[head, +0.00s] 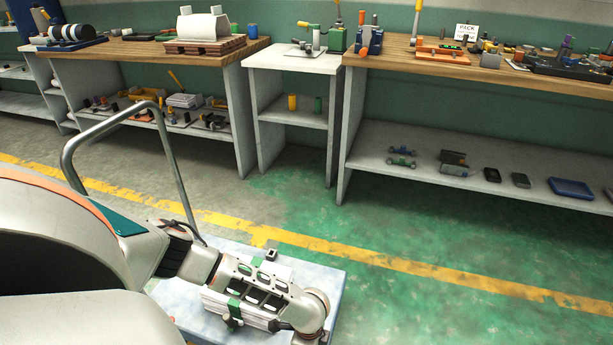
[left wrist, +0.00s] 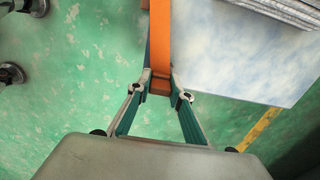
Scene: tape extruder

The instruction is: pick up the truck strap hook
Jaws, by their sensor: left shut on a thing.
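A long flat orange strap piece (left wrist: 159,35) runs down from the top of the left wrist view. Its lower end (left wrist: 159,86) sits between the fingertips of my left gripper (left wrist: 162,93). The two fingers are shut on this end. I take it to be the truck strap hook, but I cannot make out a hook shape. In the head view my left arm reaches in from the left over the low cart; its gripper and the orange piece do not show there. My right gripper is in neither view.
A low cart with a mottled pale top (head: 328,280) and a bent metal handle (head: 122,108) stands near me; its top also shows in the left wrist view (left wrist: 230,50). Workbenches (head: 560,82) line the back wall. Green floor (head: 420,235) between is clear.

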